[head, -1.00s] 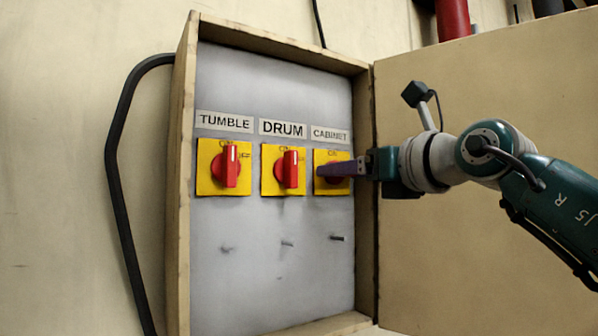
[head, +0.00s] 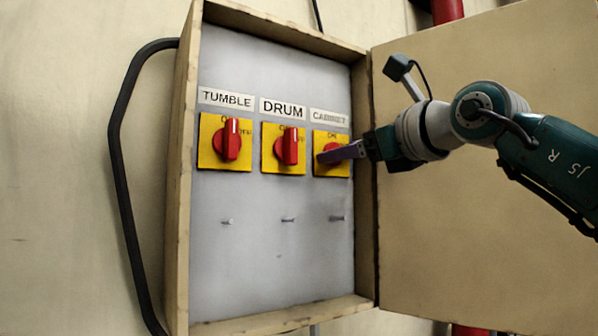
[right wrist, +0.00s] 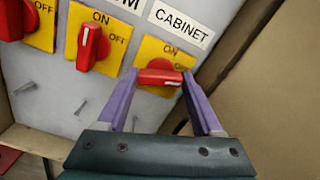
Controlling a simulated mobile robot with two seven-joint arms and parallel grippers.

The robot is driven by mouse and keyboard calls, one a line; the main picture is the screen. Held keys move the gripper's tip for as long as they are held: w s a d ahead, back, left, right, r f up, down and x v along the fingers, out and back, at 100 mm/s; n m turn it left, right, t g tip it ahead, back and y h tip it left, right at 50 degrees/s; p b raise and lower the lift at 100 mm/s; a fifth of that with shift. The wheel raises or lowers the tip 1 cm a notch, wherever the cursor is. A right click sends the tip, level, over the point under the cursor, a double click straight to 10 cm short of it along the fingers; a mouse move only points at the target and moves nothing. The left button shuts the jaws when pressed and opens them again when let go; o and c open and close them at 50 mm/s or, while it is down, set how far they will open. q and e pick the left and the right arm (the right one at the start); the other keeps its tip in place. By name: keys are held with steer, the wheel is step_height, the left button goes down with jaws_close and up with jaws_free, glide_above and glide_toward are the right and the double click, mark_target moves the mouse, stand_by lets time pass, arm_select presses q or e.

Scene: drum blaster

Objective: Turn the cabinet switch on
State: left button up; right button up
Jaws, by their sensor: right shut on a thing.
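The cabinet switch (head: 330,151) is a red knob on a yellow plate at the right of the panel, under the CABINET label (head: 329,118). My right gripper (head: 326,157) reaches in from the right with its purple fingers at this knob, partly covering it. In the right wrist view the red knob (right wrist: 160,77) lies crosswise between the two fingertips, and the gripper (right wrist: 159,80) is shut on it. ON and OFF marks show on its plate. The drum switch (head: 290,147) and tumble switch (head: 228,142) stand upright. My left gripper is not in view.
The switches sit inside a shallow wooden box (head: 182,190) whose side wall is close to my right gripper. Its open door (head: 480,220) spreads to the right behind my arm. Several small pins stick out below the switches. A black cable (head: 122,170) runs along the left.

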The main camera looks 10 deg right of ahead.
steer(key=shift+n+b, duration=4.35)
steer(key=shift+n, duration=2.55)
steer(key=o, duration=1.1)
